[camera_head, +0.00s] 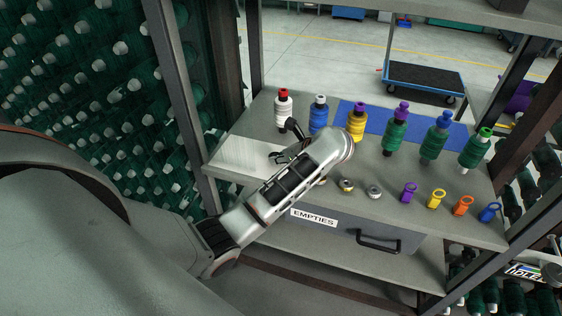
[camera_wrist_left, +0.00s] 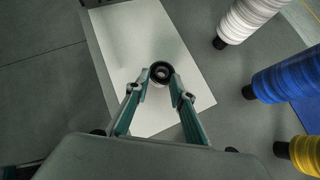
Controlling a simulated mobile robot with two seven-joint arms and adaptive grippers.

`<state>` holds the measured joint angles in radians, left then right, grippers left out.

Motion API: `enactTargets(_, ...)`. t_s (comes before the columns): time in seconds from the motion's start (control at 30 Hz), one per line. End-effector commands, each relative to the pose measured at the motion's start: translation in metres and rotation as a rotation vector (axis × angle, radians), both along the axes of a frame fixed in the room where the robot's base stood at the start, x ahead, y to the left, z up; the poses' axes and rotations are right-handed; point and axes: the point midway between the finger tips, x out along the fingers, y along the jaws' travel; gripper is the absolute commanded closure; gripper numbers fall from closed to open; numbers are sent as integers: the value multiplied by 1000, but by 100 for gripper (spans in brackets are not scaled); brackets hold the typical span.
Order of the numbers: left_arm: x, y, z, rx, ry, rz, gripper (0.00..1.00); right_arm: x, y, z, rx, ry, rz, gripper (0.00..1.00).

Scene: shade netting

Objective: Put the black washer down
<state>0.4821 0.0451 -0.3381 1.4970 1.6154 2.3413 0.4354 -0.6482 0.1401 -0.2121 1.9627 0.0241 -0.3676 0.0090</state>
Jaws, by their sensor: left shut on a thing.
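My left gripper (camera_head: 284,143) reaches over the left end of the grey shelf. In the left wrist view my left gripper (camera_wrist_left: 161,82) has its two fingertips closed on the sides of a round black washer (camera_wrist_left: 161,70) with a dark hole. The washer appears over the white sheet (camera_wrist_left: 125,35); the gap between them cannot be told. In the head view the white sheet (camera_head: 240,155) lies at the shelf's left end, and I cannot make out the washer there. My right gripper is not in view.
Spools line the back: white (camera_head: 284,112), blue (camera_head: 318,118), yellow (camera_head: 356,125) and several green (camera_head: 395,132). Small metal rings (camera_head: 374,191) and coloured ring-ended pieces (camera_head: 409,192) lie along the front. A drawer labelled EMPTIES (camera_head: 345,236) is below. Metal posts (camera_head: 172,75) frame the shelf.

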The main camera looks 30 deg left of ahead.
Motion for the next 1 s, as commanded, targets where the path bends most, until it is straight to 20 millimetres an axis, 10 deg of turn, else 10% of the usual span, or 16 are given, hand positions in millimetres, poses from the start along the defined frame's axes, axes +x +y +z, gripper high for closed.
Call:
enactTargets(0.5,0,0,-15,-1,-1,0,100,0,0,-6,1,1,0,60)
enactTargets(0.53,0,0,-14,-1,0,1,69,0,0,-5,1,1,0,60)
enactTargets(0.57,0,0,-14,-1,0,1,62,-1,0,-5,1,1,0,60)
enactTargets(1.0,0,0,-10,0,-1,1,60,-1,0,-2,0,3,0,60)
